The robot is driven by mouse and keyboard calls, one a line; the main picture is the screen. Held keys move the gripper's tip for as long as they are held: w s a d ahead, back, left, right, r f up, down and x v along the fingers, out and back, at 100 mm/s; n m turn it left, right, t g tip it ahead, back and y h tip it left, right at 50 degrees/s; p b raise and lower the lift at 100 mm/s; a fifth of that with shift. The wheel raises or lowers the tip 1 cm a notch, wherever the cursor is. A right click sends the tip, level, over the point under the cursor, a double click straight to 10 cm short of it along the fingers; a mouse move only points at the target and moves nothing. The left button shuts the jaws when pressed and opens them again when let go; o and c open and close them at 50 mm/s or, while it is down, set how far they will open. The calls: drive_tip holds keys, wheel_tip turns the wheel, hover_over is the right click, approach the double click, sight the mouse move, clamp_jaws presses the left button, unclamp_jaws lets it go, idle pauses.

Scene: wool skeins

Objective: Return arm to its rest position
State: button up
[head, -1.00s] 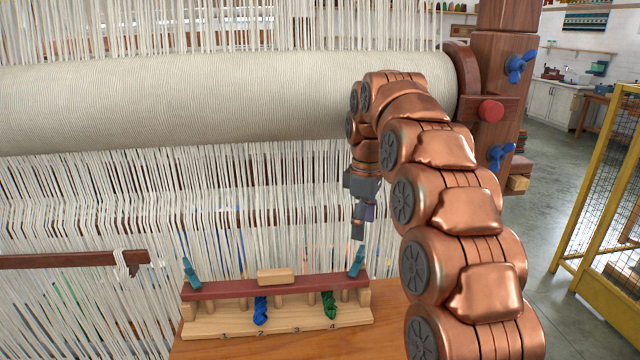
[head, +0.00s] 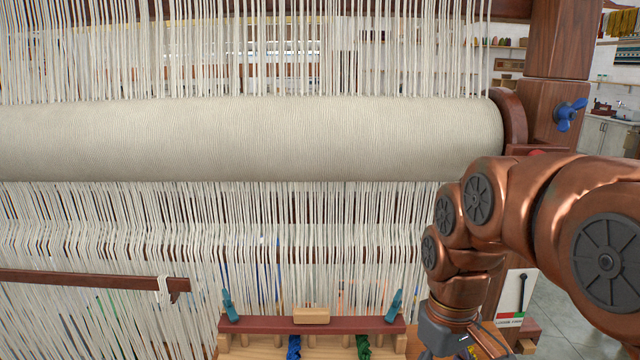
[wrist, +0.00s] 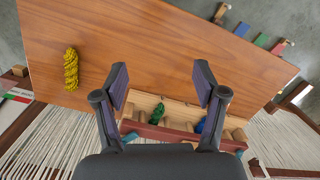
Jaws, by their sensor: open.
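My arm reaches in from the right in the head view, and my gripper is partly cut off at the bottom edge there. In the wrist view my gripper (wrist: 160,82) is open, its two fingers well apart with nothing between them. Beyond the fingers is the wooden rack (wrist: 180,107) with its dark red bar (head: 310,327). A blue skein (head: 294,347) and a green skein (head: 363,347) hang at the rack. The green skein also shows in the wrist view (wrist: 157,114), as does part of the blue one (wrist: 200,126).
A yellow skein (wrist: 71,69) lies on the wooden table (wrist: 140,45), apart from my gripper. The loom's cloth roll (head: 250,138) and hanging warp threads (head: 300,220) stand behind the rack. A wooden loom post (head: 556,100) with a blue wing knob (head: 569,114) rises at right.

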drive_tip(key=s+f+m, duration=0.2)
drive_tip(key=s+f, duration=0.1)
drive_tip(key=s, duration=0.5)
drive_tip(key=s+f+m+p, duration=0.1)
drive_tip(key=s+f+m, duration=0.1)
drive_tip(key=s, duration=0.5)
drive_tip(key=shift+s+d+f+m+g, duration=0.3)
drive_tip(key=shift+s+d+f, duration=0.05)
drive_tip(key=shift+f, duration=0.25)
